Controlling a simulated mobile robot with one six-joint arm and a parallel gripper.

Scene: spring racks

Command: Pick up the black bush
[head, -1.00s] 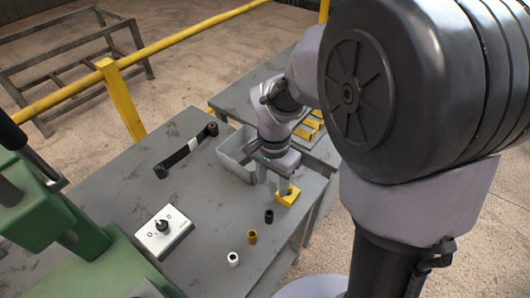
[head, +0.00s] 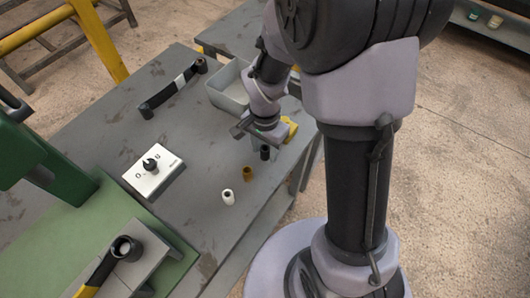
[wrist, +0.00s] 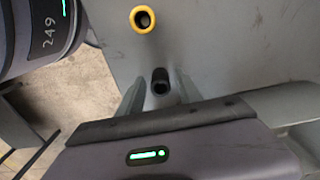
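The black bush (head: 265,153) stands upright on the grey table near its right edge. In the wrist view the black bush (wrist: 160,82) shows its dark open end between the two grey fingers. My gripper (wrist: 159,90) is open, with one finger on each side of the bush and a gap to each. In the head view my gripper (head: 263,143) is right over the bush, and its fingertips are hard to make out there. How far the fingers reach down is unclear.
A brass bush (head: 247,173) and a white bush (head: 228,197) stand in line towards the front. A white dial box (head: 152,176) and a black handle bar (head: 172,90) lie left.

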